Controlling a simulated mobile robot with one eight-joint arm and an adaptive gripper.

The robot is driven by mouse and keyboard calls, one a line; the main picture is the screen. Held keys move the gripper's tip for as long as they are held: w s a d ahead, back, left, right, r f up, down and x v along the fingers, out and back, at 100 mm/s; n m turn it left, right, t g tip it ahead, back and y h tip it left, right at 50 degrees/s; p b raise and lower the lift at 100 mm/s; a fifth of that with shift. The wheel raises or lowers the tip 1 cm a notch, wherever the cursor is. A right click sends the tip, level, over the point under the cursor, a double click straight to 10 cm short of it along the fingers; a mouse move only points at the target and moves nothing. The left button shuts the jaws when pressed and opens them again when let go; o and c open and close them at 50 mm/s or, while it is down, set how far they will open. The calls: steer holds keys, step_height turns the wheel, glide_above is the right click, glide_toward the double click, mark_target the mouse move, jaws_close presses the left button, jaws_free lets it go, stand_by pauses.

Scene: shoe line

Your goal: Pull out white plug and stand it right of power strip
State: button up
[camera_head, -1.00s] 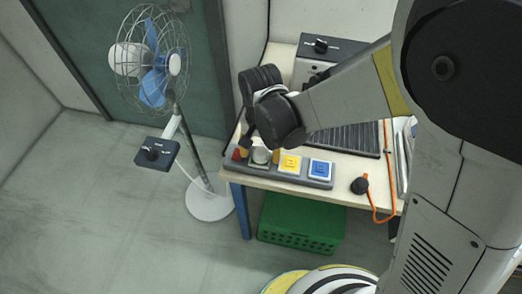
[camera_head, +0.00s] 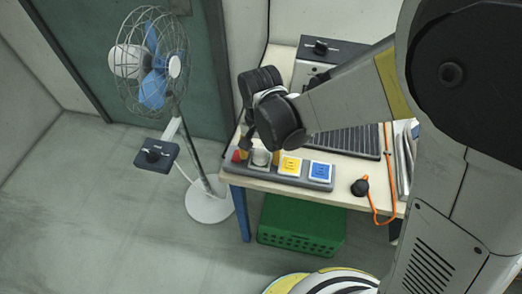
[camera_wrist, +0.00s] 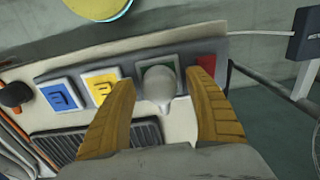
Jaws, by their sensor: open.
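The power strip (camera_head: 319,183) lies along the table's front edge, with blue and yellow sockets and a red part at its left end in the head view. The white plug (camera_head: 261,157) sits in the strip beside the yellow socket. In the wrist view the white plug (camera_wrist: 160,83) is a rounded pale knob over a green socket face. My gripper (camera_wrist: 162,95) is open, with one yellow-brown finger on each side of the plug. Gaps show between fingers and plug. In the head view my wrist partly hides the gripper (camera_head: 259,153) and the strip's left end.
A black plug (camera_head: 360,187) with an orange cord lies on the table (camera_head: 340,199), right of the strip with bare tabletop between. A dark ribbed panel and a grey box (camera_head: 318,62) stand behind. A fan (camera_head: 152,62) stands left on the floor; a green crate (camera_head: 300,225) is below.

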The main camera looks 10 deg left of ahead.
mark_target(261, 151)
jaws_close()
steer(key=shift+r, duration=0.1)
steer(key=shift+r+p, duration=2.15)
steer(key=shift+r, duration=0.8)
